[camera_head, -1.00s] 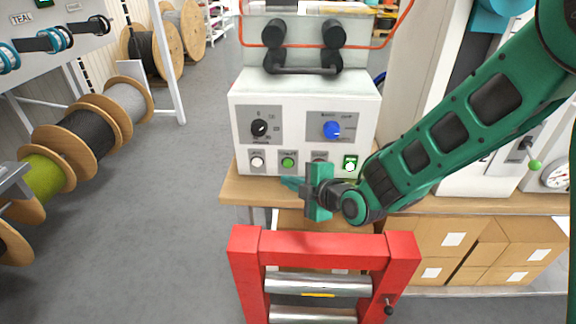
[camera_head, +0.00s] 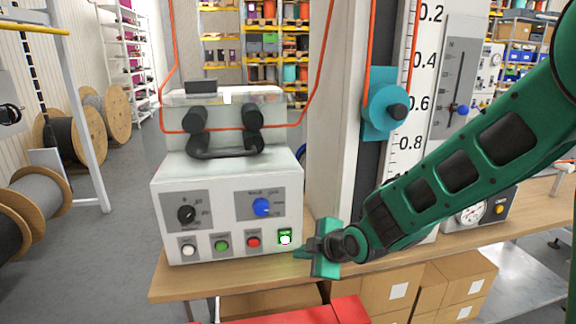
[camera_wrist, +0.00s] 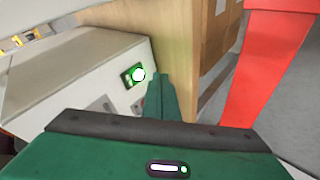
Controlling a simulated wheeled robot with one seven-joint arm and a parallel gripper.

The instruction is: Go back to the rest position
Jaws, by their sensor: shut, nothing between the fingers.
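My gripper (camera_head: 300,253) is at the end of my green arm, low in front of the right end of the white control box (camera_head: 226,245). Its narrow fingers are shut and empty, pointing left in the head view. In the wrist view the closed fingers (camera_wrist: 161,90) point toward the box and the wooden table. A green-lit button (camera_head: 285,238) on the box is just above and left of the fingertips. It also glows in the wrist view (camera_wrist: 138,75), beside the fingers. Whether the fingers touch the box cannot be told.
The wooden table (camera_head: 172,290) runs under the box. A red frame (camera_head: 345,311) stands close below my gripper. A tall column with a scale (camera_head: 419,100) is behind my arm. Cardboard boxes (camera_head: 398,291) sit below the table. The floor at left (camera_head: 105,270) is clear.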

